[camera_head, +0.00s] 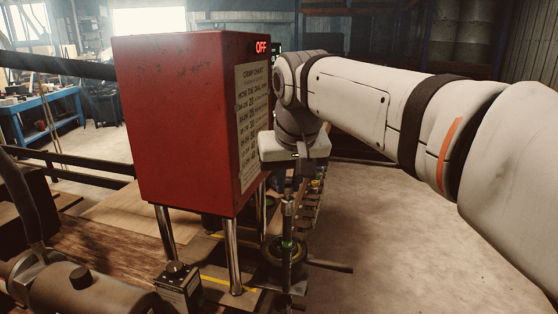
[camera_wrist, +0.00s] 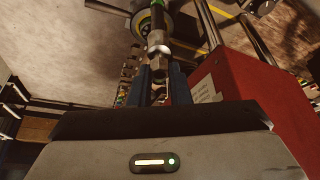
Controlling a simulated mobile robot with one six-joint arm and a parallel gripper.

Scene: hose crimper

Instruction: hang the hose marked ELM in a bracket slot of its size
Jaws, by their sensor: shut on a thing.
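My gripper (camera_head: 290,181) is shut on the metal end fitting of a hose. In the wrist view, my fingers (camera_wrist: 161,82) are on either side of this fitting (camera_wrist: 160,66). The dark hose (camera_head: 287,226) hangs upright below my gripper, with a green band near a round, yellow-edged part; I cannot tell whether they touch. No ELM mark is readable on it. A row of small rack-like parts (camera_head: 311,200) runs behind the hose, partly hidden by it; I cannot make out slot sizes.
The red crimper (camera_head: 185,120) stands close left of my gripper on metal legs, its display reading OFF. A crimp chart (camera_head: 252,125) is on its side. A small black box with a knob (camera_head: 178,288) is at the front. Open floor (camera_head: 410,230) lies right.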

